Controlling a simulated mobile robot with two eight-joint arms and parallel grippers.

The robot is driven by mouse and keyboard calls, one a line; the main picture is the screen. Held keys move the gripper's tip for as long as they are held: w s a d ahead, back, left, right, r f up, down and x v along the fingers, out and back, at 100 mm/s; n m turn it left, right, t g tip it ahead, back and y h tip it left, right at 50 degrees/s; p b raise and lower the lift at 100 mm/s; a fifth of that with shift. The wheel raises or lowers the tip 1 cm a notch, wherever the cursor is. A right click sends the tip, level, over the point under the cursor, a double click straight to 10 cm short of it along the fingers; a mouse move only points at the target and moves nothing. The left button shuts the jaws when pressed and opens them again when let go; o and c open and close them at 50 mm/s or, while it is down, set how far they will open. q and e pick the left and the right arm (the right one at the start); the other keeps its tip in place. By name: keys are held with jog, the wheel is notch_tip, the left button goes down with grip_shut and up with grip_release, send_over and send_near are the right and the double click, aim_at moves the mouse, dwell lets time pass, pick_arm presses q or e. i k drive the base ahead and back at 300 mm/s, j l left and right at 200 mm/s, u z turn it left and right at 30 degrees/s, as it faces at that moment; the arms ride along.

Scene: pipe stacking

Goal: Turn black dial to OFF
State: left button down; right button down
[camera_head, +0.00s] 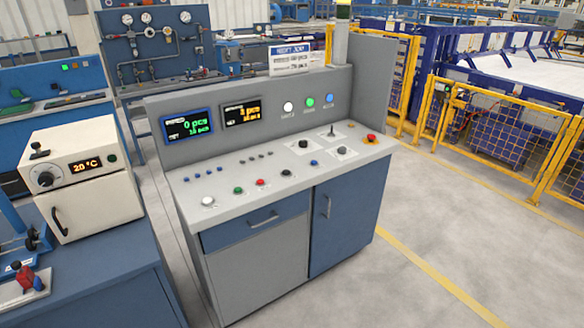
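A round black dial (46,179) sits on the front of a cream box-shaped oven (100,205) at the left. The dial has a pale mark on its face, but the lettering around it is too small to read. An orange display (86,165) beside it reads 20 °C. A small black knob (112,158) is right of the display. The grey control console (240,195) also carries small black knobs, one on a white plate (341,150). Which black dial is meant is not clear. Neither of my grippers shows.
The oven stands on a blue bench (105,275), with a red and blue device (28,279) at its front left. A narrow floor gap separates bench and console. Yellow fencing (500,105) stands at the right. The floor (450,235) in front of it is clear.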

aim_at(302, 144)
jog(key=i+l, duration=0.4)
jog(key=i+l+z, duration=0.1)
jog(key=i+l, duration=0.3)
jog(key=i, duration=0.15)
jog(key=i+l+z, duration=0.1)
jog(key=i+l, duration=0.6)
jog(key=i, duration=0.25)
jog(key=i+z, duration=0.15)
jog(key=i, duration=0.9)
